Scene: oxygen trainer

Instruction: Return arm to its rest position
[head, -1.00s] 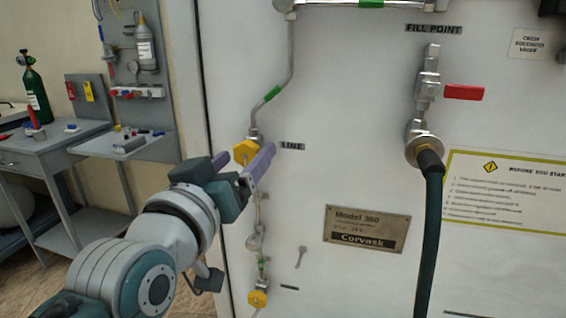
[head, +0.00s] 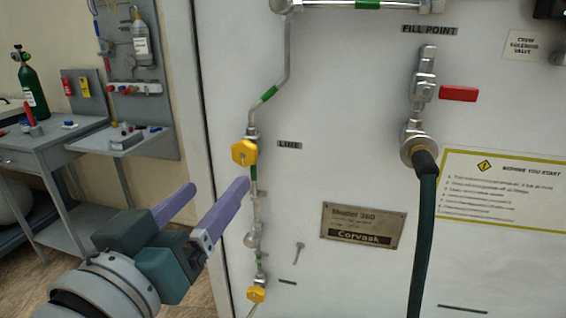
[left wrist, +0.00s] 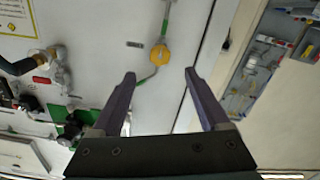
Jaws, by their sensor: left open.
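My left gripper (head: 211,200) is open and empty, its two purple fingers spread apart. In the head view it is at the lower left, in front of the white panel's left edge. It is apart from the yellow valve knob (head: 244,152) by the LINE label (head: 289,145), which sits above the fingertips. In the left wrist view the gripper (left wrist: 160,78) also shows open, with nothing between the fingers, and the yellow knob (left wrist: 160,54) lies beyond them. My right gripper is in neither view.
A grey workbench (head: 50,145) with a green cylinder (head: 32,88) stands at the left. Open floor lies between bench and panel.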

